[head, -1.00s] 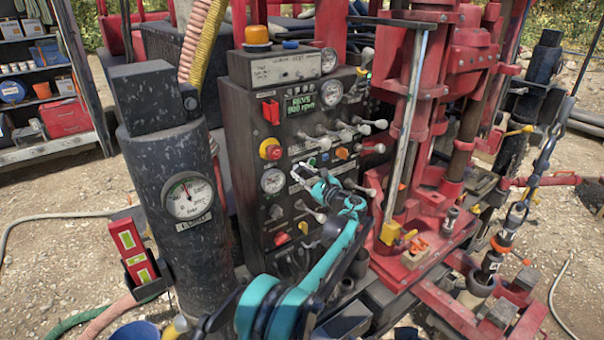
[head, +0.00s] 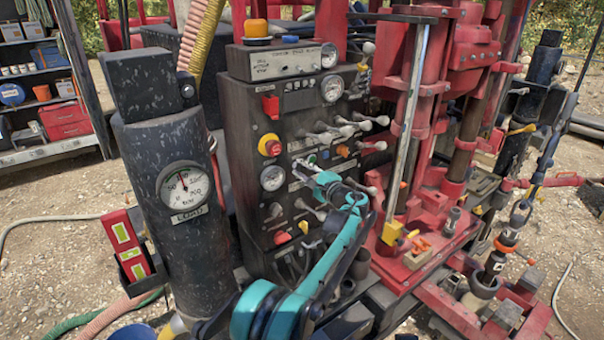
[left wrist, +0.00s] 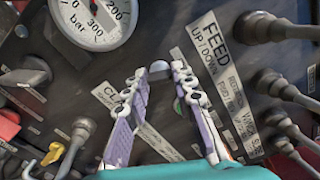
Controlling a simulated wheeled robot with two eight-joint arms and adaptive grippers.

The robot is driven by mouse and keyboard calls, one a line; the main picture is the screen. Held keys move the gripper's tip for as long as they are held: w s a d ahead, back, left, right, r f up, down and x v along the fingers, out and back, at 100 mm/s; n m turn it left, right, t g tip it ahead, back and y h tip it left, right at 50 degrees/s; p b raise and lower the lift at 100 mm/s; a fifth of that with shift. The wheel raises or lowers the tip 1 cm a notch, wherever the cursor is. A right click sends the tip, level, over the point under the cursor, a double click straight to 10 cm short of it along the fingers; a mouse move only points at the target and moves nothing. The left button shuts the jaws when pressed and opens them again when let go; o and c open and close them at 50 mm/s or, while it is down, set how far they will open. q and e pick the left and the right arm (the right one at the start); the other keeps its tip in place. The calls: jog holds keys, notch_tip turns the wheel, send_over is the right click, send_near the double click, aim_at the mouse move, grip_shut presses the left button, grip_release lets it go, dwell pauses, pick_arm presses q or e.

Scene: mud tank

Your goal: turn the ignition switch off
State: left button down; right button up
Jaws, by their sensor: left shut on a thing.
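The ignition switch shows as a small grey knob (left wrist: 159,70) between my fingertips in the left wrist view; its label cannot be read. It sits on the dark control panel (head: 240,150). My left gripper (head: 307,166) reaches the middle of the panel and is shut on the switch. In the left wrist view the gripper (left wrist: 160,78) has one pale finger on each side of the knob, partly covering nearby labels. My right gripper is not in view.
Several levers (head: 340,131) stick out just above my left gripper. A red and yellow stop knob (head: 270,145) and a round gauge (head: 272,178) lie to its left. The red drill frame (head: 425,250) stands close on the right. A dark cylinder (head: 190,240) stands left of the panel.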

pick_arm(q)
jog(key=n, duration=0.4)
jog(key=shift+b, duration=0.4)
jog(key=shift+f, duration=0.1)
jog(key=c, duration=1.3)
grip_release()
jog(key=shift+o, duration=0.2)
jog(key=shift+s, duration=0.1)
jog(key=shift+d, duration=0.1)
jog(key=v, duration=1.2)
